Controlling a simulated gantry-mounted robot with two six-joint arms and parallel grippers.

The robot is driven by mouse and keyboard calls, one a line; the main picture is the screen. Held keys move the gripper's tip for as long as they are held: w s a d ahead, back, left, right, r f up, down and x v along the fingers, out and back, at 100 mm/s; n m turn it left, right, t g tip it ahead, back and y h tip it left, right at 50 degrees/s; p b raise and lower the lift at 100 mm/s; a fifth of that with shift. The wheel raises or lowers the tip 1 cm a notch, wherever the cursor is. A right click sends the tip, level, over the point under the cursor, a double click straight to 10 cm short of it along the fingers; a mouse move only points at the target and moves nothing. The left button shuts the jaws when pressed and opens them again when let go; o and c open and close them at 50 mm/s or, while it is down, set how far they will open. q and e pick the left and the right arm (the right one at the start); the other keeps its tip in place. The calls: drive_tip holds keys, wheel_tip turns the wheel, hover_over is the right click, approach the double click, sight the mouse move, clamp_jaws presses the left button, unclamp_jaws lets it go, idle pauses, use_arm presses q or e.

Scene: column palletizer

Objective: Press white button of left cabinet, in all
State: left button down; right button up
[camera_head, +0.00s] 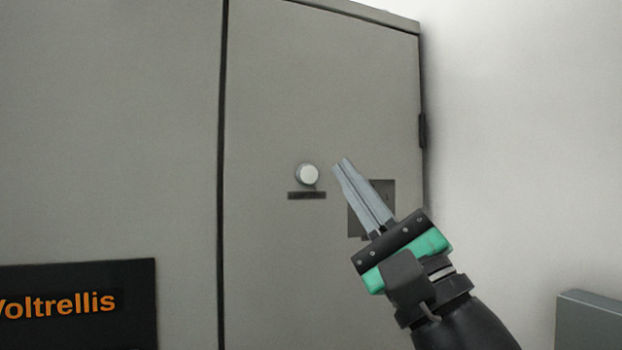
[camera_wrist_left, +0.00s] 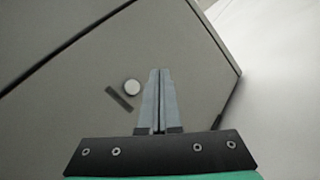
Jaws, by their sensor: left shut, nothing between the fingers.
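The white button (camera_head: 308,174) is a round knob on the grey door of the cabinet (camera_head: 270,80). A small dark label strip sits just below it. My left gripper (camera_head: 341,165) is shut and empty, its fingertips a little to the right of the button and apart from it in the head view. In the left wrist view the button (camera_wrist_left: 132,87) lies to the left of the closed fingers (camera_wrist_left: 159,72). How far the fingertips are from the door surface is hard to tell. My right gripper is not in view.
A dark plate (camera_head: 386,192) on the door is partly hidden behind my left fingers. A black sign with orange "Voltrellis" lettering (camera_head: 75,325) is at lower left. A grey box (camera_head: 590,322) stands at lower right. The white wall at right is bare.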

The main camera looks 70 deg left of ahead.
sight(309, 175)
use_arm(q)
drive_tip(key=shift+s+a+p, duration=0.2)
drive_tip(key=shift+a+p, duration=0.1)
drive_tip(key=shift+a, duration=4.05)
drive_tip(key=shift+a, duration=0.4)
drive_tip(key=shift+a, duration=0.4)
drive_tip(key=shift+d, duration=0.8)
drive_tip(key=shift+d, duration=0.1)
